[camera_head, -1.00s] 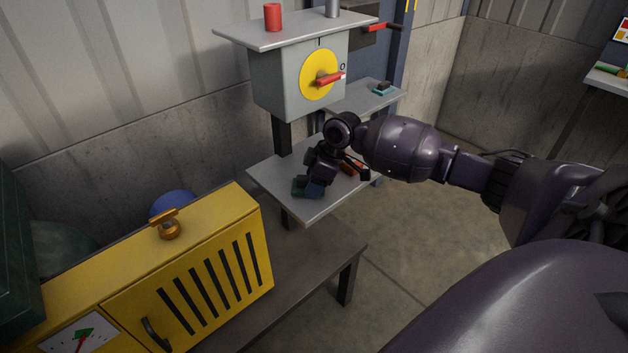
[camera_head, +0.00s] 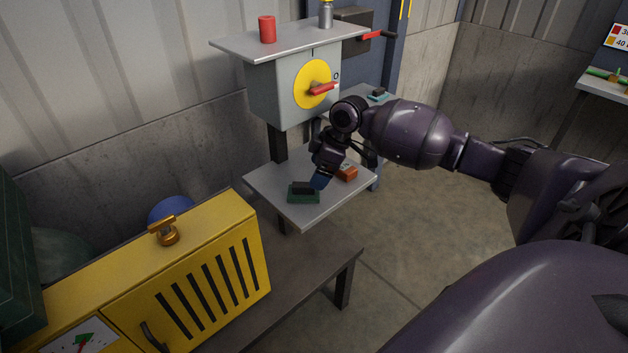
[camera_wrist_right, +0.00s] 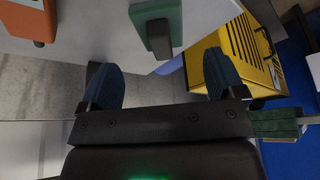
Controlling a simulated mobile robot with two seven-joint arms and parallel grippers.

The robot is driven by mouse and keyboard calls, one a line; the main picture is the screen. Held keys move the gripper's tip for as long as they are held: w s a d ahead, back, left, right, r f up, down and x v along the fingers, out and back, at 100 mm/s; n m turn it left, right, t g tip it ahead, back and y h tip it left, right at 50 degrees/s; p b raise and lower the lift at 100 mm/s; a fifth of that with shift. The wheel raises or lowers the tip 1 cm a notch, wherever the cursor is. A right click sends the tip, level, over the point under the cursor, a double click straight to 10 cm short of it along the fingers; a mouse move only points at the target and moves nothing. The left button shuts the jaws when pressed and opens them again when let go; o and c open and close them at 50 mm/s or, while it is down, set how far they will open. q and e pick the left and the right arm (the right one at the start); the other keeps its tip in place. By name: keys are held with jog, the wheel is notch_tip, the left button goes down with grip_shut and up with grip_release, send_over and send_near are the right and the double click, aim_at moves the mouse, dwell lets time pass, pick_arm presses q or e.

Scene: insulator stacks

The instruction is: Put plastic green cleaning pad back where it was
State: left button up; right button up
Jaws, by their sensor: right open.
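The green cleaning pad (camera_head: 304,199) with its dark handle lies flat on the small grey shelf (camera_head: 275,184), near its front left edge. It also shows in the right wrist view (camera_wrist_right: 170,18) at the top, handle facing the camera. My right gripper (camera_head: 319,182) is just above and to the right of the pad in the head view, apart from it. Its two blue fingers (camera_wrist_right: 162,82) are spread wide with nothing between them. My left gripper is in neither view.
An orange block (camera_head: 347,173) lies on the same shelf, right of the pad. Above is a grey box with a yellow dial (camera_head: 315,84). A blue-green pad (camera_head: 377,95) sits on a farther shelf. A yellow cabinet (camera_head: 190,280) stands at front left.

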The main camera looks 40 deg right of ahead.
jog(key=shift+p+v, duration=0.4)
jog(key=shift+v, duration=2.35)
jog(key=shift+s, duration=0.1)
